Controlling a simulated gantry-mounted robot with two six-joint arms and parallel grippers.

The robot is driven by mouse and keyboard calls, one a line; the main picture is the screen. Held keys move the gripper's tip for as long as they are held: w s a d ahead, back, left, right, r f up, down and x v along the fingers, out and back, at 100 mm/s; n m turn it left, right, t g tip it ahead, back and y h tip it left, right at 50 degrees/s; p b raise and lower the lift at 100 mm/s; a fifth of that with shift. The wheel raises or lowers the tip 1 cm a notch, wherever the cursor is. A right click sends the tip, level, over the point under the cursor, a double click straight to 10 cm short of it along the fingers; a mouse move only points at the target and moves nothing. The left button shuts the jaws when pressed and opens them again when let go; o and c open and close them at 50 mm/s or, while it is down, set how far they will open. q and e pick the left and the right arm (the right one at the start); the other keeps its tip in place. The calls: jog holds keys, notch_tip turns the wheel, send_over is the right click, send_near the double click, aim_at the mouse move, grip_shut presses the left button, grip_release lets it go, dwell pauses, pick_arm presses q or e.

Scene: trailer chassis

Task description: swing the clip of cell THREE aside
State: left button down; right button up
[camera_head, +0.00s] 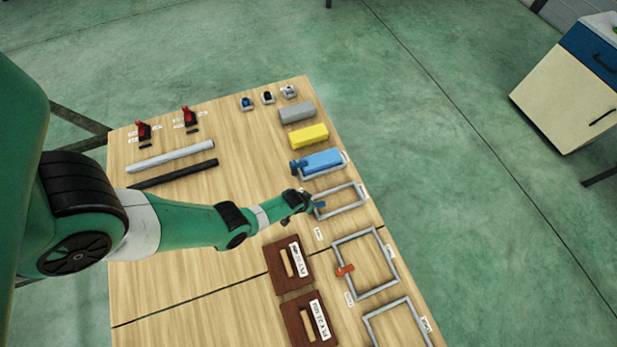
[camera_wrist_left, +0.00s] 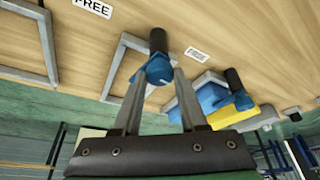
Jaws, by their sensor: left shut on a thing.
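A small blue clip (camera_wrist_left: 155,70) with a dark round post (camera_wrist_left: 158,42) sits at one side of an empty grey frame (camera_head: 340,201). In the head view the blue clip (camera_head: 319,205) shows just beyond my gripper. My left gripper (camera_head: 309,203) reaches this frame's left side. In the wrist view its two fingers (camera_wrist_left: 157,82) stand either side of the blue clip, shut on it. Small labels lie beside the frames; one near the top of the wrist view reads FREE (camera_wrist_left: 92,7), its left part possibly cut off. My right gripper is not in view.
Behind, a blue block (camera_head: 322,160) lies in another frame with its own blue clip (camera_head: 298,167). A yellow block (camera_head: 309,136) and a grey block (camera_head: 297,112) lie beyond. In front is an empty frame (camera_head: 378,231) with an orange clip (camera_head: 345,270). Brown plates (camera_head: 277,267) lie to the left.

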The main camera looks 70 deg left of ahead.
pick_arm(q)
jog(key=shift+a+m+h, duration=0.1)
jog(key=shift+m+h, duration=0.2)
jog(key=shift+m, duration=0.5)
jog(key=shift+f+m+t+h, duration=0.1)
jog(key=shift+m+t+h, duration=0.25)
jog(key=shift+m, duration=0.55)
jog(key=m+h+b, duration=0.1)
jog(key=m, duration=0.1)
jog(key=shift+s+a+f+m+b, duration=0.1)
jog(key=shift+m+b, duration=0.25)
jog(key=shift+m, duration=0.05)
jog(key=m+h+b, duration=0.1)
jog(key=m, duration=0.2)
jog(key=shift+a+m+b, duration=0.1)
jog(key=shift+m+b, duration=0.2)
jog(key=shift+b, duration=0.1)
jog(key=m+h, duration=0.1)
jog(key=m, duration=0.2)
jog(key=shift+a+m+h, duration=0.1)
jog(key=shift+m+h, duration=0.2)
jog(key=shift+h, duration=0.05)
jog(key=shift+m+g+h, duration=0.3)
jog(key=shift+m+g, duration=0.15)
jog(key=shift+m, duration=0.75)
